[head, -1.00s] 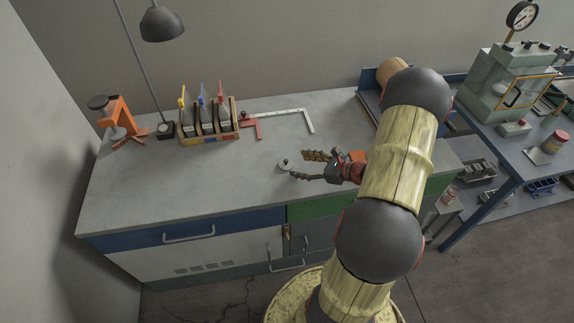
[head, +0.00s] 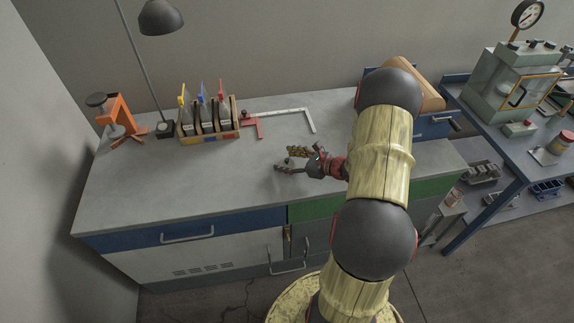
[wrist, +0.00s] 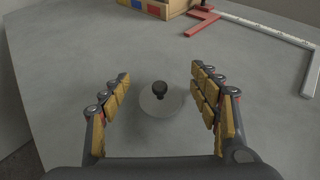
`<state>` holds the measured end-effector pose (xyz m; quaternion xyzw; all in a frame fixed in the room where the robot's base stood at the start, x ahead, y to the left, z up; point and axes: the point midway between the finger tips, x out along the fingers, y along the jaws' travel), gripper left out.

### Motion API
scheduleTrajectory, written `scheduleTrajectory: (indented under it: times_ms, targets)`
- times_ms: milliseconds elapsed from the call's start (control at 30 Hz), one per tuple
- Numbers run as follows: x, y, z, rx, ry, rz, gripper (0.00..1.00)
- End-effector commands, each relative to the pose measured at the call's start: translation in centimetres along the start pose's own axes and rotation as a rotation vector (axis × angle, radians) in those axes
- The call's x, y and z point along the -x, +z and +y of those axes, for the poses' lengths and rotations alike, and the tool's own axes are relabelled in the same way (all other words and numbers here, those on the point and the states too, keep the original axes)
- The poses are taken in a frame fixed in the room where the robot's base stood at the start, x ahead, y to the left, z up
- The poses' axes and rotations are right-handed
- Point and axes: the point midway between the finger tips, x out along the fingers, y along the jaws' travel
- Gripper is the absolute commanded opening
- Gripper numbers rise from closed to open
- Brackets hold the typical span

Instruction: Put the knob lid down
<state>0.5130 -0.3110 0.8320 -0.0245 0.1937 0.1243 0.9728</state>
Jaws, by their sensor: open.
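The knob lid (wrist: 161,105) is a small pale grey disc with a round black knob on top. In the wrist view it lies flat on the grey bench top, knob up, in the space between my fingers. My gripper (wrist: 160,79) is open, with one yellow-padded finger on each side of the lid and a visible gap to both. In the head view my gripper (head: 289,161) is low over the middle of the bench and mostly hides the lid.
A wooden rack (head: 208,133) with several coloured-topped items stands at the back of the bench (head: 150,185). A red and white square (head: 280,114) lies right of it. An orange clamp stand (head: 120,122) and a lamp (head: 161,19) are at left. The bench's front left is clear.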

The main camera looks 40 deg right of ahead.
Motion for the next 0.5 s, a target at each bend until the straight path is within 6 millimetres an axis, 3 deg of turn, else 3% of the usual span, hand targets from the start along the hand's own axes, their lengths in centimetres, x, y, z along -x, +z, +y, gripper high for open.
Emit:
scheduleTrajectory:
  times_ms: [500]
  targets:
    - [0.05, 0.0, 0.0, 0.0, 0.0, 0.0, 0.35]
